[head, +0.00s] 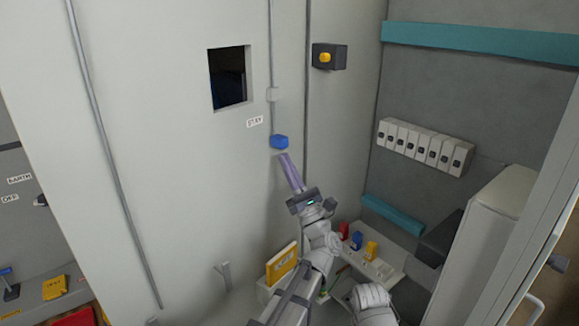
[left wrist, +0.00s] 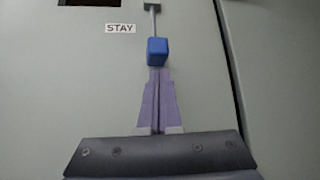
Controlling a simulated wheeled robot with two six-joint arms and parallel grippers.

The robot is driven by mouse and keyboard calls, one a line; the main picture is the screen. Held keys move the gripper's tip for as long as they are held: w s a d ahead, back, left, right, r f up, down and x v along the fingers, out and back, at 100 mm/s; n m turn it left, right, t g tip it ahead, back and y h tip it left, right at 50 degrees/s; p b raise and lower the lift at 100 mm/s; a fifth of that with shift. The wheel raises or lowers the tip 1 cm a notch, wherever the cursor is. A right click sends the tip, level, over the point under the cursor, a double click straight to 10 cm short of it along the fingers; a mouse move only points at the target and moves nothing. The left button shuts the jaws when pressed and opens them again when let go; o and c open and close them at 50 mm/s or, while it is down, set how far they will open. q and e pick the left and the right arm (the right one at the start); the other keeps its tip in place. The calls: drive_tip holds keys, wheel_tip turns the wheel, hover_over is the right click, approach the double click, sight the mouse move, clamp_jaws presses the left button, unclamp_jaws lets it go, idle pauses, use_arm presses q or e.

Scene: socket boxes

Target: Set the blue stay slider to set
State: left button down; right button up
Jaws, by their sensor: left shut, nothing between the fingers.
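The blue stay slider (head: 279,142) is a small blue block on a thin vertical rod on the pale wall panel, with the STAY label (head: 255,121) to its upper left. In the left wrist view the blue slider (left wrist: 158,51) sits at the lower end of the rod, below a grey bracket (left wrist: 152,6). My left gripper (head: 285,157) is shut and empty, its purple fingertips just below the slider. In the left wrist view its fingertips (left wrist: 159,72) appear right at the slider's lower edge; I cannot tell whether they touch. My right gripper cannot be made out.
A dark box with a yellow knob (head: 325,57) is on the wall at upper right of the slider. A square opening (head: 229,77) is to the left. A row of grey switch boxes (head: 425,146) is on the right wall. A yellow binder (head: 281,264) stands below.

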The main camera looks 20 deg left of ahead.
drive_tip(key=shift+r+p, duration=0.3)
drive_tip(key=shift+r, duration=0.25)
drive_tip(key=shift+r, duration=0.1)
